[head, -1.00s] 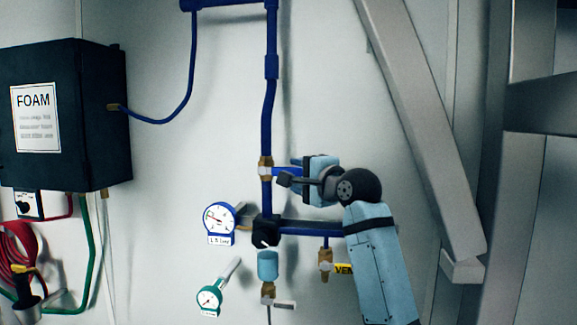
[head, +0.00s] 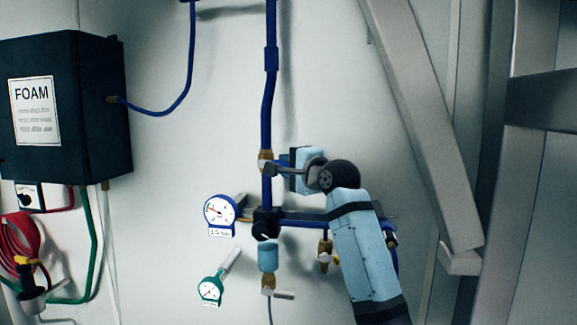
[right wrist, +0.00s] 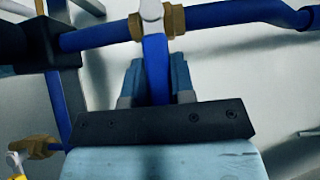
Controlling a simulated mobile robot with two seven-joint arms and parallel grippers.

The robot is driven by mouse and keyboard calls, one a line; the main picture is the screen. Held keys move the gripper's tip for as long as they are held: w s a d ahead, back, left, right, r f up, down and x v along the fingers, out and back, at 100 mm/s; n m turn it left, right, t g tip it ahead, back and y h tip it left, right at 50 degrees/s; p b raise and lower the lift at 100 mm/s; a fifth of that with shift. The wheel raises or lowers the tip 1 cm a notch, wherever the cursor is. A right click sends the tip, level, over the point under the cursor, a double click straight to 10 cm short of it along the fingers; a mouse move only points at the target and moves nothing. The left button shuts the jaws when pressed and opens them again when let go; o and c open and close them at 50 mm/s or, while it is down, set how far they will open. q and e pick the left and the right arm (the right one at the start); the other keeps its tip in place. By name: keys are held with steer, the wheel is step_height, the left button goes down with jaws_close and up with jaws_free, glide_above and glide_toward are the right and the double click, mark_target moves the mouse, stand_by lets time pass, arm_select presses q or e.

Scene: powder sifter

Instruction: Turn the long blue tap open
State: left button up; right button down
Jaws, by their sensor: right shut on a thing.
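The long blue tap has a brass valve body on the blue vertical pipe, seen in the head view (head: 265,161). In the right wrist view its long blue handle (right wrist: 156,65) stands out square to the pipe from the brass body (right wrist: 172,20). My right gripper (right wrist: 156,80) is shut on this handle, with one finger on each side. In the head view my right gripper (head: 284,168) is close beside the valve and hides most of the handle. My left gripper is not in view.
A white-faced gauge (head: 220,211), a black block (head: 266,222) and a light-blue cylinder (head: 268,257) sit below the tap. A brass side valve (head: 325,255) is beside my forearm. A dark FOAM box (head: 70,110) hangs at left. A grey slanted beam (head: 425,130) stands at right.

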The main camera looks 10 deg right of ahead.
steer(key=shift+r+n+g, duration=0.3)
steer(key=shift+a+r+n+g+h, duration=0.25)
steer(key=shift+r+n+g+h, duration=0.75)
steer(key=shift+n, duration=0.1)
steer(key=shift+w+a+r+n+g+h, duration=0.1)
steer(key=shift+a+r+n+g+h, duration=0.15)
steer(key=shift+n+h, duration=0.2)
steer(key=shift+r+g+h, duration=0.2)
steer(key=shift+g+h, duration=0.05)
steer(key=shift+h, duration=0.1)
steer(key=shift+n, duration=0.25)
steer(key=c, duration=1)
jaws_free()
steer(key=shift+o, duration=0.2)
